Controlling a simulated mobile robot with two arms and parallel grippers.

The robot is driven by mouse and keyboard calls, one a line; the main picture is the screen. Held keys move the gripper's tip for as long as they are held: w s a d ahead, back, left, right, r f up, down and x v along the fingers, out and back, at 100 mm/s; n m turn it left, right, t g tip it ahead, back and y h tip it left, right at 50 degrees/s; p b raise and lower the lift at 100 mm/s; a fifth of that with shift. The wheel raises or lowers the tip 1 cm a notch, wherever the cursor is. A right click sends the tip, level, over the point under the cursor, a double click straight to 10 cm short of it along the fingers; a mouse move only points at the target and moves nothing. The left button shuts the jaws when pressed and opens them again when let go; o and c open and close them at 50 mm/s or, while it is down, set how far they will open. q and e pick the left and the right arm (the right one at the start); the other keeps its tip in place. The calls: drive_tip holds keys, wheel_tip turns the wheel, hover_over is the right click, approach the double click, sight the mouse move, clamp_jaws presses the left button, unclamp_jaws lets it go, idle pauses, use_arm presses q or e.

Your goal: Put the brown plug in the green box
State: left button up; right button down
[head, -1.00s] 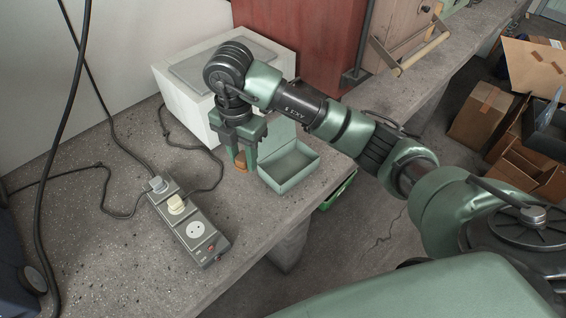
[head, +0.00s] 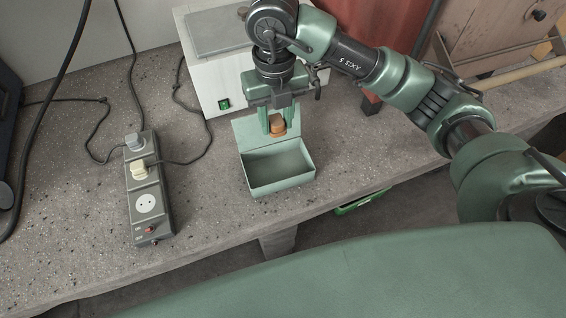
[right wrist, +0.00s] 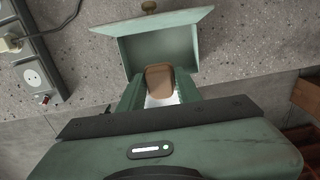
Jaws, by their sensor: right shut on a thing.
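The brown plug (head: 277,126) is held between the fingers of my right gripper (head: 276,125), above the back part of the green box. In the right wrist view the brown plug (right wrist: 159,80) sits between the fingertips, with the box behind it. The green box (head: 280,184) stands on the bench with its lid (head: 252,132) raised at the back. Its visible inside is empty. In the right wrist view the green box (right wrist: 184,45) shows past the fingers. My left gripper is not in view.
A grey power strip (head: 148,205) with a grey and a cream plug lies left of the box, with cables behind it. A white appliance (head: 215,85) stands behind. The bench's front edge runs close before the box.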

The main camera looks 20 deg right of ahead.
hover_over(277, 171)
wheel_tip(277, 171, down, 12)
drive_tip(key=shift+s+d+f, duration=0.1)
drive_tip(key=shift+f, duration=0.15)
wheel_tip(277, 171, down, 5)
drive_tip(key=shift+f, duration=0.1)
drive_tip(key=shift+f, duration=0.15)
drive_tip(key=c, duration=1)
unclamp_jaws()
drive_tip(key=shift+o, duration=0.2)
